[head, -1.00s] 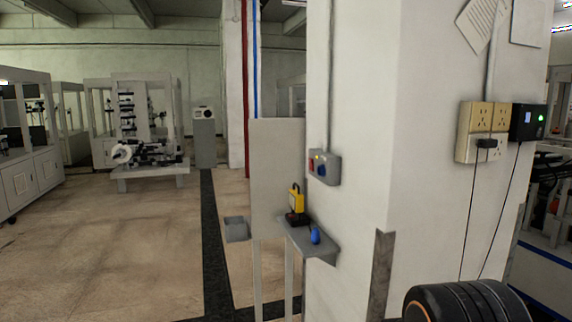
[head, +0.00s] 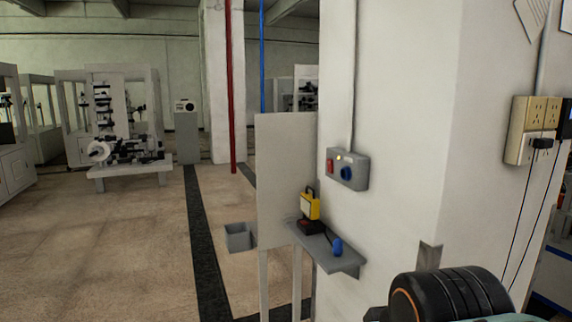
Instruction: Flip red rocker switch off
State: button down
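The red rocker switch (head: 330,167) is a small red piece at the left of a grey control box (head: 347,180) on the white pillar. A black rounded part of my arm shows at the lower right, apart from the box and closer to me. My gripper's fingers are not in view.
Below the box, a grey shelf (head: 341,262) on the pillar holds a yellow device (head: 310,205) and a blue object (head: 337,247). Sockets (head: 531,128) with hanging cables are at right. The floor at left is open.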

aim_at(330, 162)
jog(key=i+j, duration=0.35)
jog(key=i+j+z, duration=0.1)
jog(key=i+j, duration=0.25)
jog(key=j, duration=0.2)
jog(key=i+j, duration=0.3)
jog(key=j, duration=0.2)
jog(key=i+j, duration=0.35)
jog(key=j+z, duration=0.05)
jog(key=j, duration=0.05)
